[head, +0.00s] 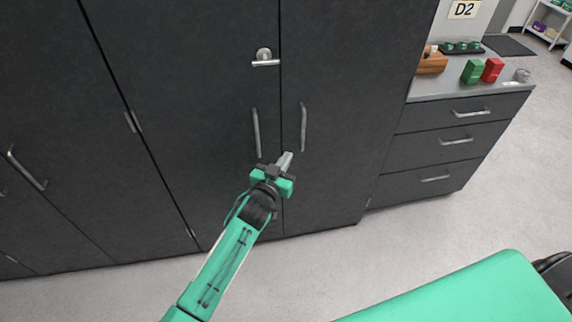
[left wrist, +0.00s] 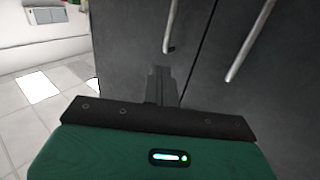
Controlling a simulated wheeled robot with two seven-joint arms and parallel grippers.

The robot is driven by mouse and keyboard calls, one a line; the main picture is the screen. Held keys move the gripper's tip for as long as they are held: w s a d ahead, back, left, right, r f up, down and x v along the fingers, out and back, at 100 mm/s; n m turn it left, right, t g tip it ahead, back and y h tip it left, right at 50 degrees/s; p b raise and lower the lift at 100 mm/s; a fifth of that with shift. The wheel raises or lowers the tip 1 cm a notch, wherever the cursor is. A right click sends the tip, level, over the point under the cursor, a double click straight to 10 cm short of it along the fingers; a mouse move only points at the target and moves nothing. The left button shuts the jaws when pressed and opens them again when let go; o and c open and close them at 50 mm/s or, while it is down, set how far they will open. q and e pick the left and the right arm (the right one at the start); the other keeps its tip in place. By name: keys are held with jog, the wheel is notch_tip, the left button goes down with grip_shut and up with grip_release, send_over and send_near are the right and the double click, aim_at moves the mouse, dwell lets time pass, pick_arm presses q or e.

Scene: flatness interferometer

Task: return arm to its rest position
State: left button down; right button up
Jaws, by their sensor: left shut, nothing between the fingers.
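My left gripper (head: 285,160) is shut and empty in front of the tall dark cabinet (head: 340,75). In the head view its fingertips appear between and just below the two upright door handles, the left handle (head: 256,133) and the right handle (head: 303,127). I cannot tell whether it touches the door. In the left wrist view the closed fingers (left wrist: 160,83) point at the dark doors, with a handle (left wrist: 250,40) to their right and another handle (left wrist: 170,27) just beyond them. My right gripper is not in view.
A lever latch (head: 265,59) sits above the handles. To the right stands a drawer unit (head: 450,140) with a green box (head: 472,71), a red box (head: 492,69) and a wooden block (head: 432,62) on its top. The pale floor (head: 300,275) before the cabinet is clear.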

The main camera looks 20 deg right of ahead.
pick_arm(q)
jog(key=s+a+f+n+g+y, duration=0.1)
jog(key=s+a+f+y, duration=0.1)
jog(key=a+f, duration=0.65)
jog(key=s+a+f+n+g+y, duration=0.1)
jog(key=s+a+f+n+y, duration=0.15)
jog(key=f, duration=1.15)
jog(key=s+a+f+g+y, duration=0.2)
jog(key=s+a+f, duration=0.45)
jog(key=f, duration=0.25)
jog(key=s+a+f+g+y, duration=0.1)
jog(key=s+a+f+y, duration=0.1)
jog(key=s+a+f, duration=0.65)
jog(key=s+a+f+g+y, duration=0.1)
jog(key=s+a+f+g, duration=0.1)
jog(key=s+a+f, duration=0.4)
jog(key=s+a+f+n+g+y, duration=0.1)
jog(key=s+a+f+g, duration=0.2)
jog(key=s, duration=1.4)
jog(key=s+a+f+n+g+y, duration=0.1)
jog(key=s+a+f+g, duration=0.1)
jog(key=s+a+f, duration=0.7)
jog(key=s, duration=0.3)
jog(key=shift+s+a, duration=0.15)
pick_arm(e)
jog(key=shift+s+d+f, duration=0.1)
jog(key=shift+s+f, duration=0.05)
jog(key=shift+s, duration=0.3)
